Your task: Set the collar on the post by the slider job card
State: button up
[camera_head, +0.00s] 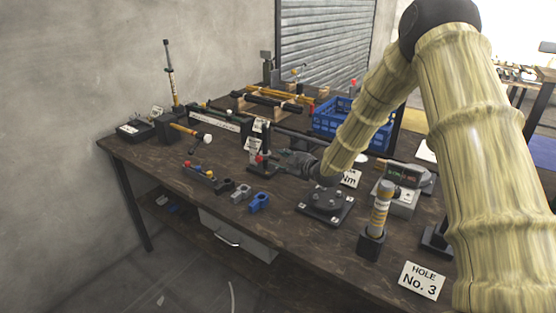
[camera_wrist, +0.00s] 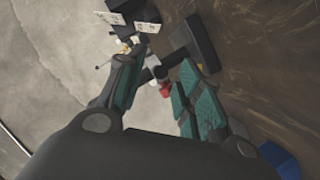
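My gripper (camera_head: 280,158) reaches low over the middle of the bench, beside a small dark stand with a red-tipped part (camera_head: 259,159). In the wrist view my gripper (camera_wrist: 158,72) has its fingers apart, and the red-tipped part (camera_wrist: 165,90) shows between or beyond them; contact is unclear. Ring-like parts that may be collars lie at the front: blue (camera_head: 259,202), grey (camera_head: 241,191) and dark (camera_head: 226,186). Small cards stand by the middle stand (camera_head: 252,145) and by the tall post (camera_head: 170,65) at far left; their text is too small to read.
A blue crate (camera_head: 337,122) is behind my arm.

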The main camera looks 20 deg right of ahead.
jog(key=shift+x, duration=1.05)
jog(key=shift+c, duration=0.4)
grip_shut()
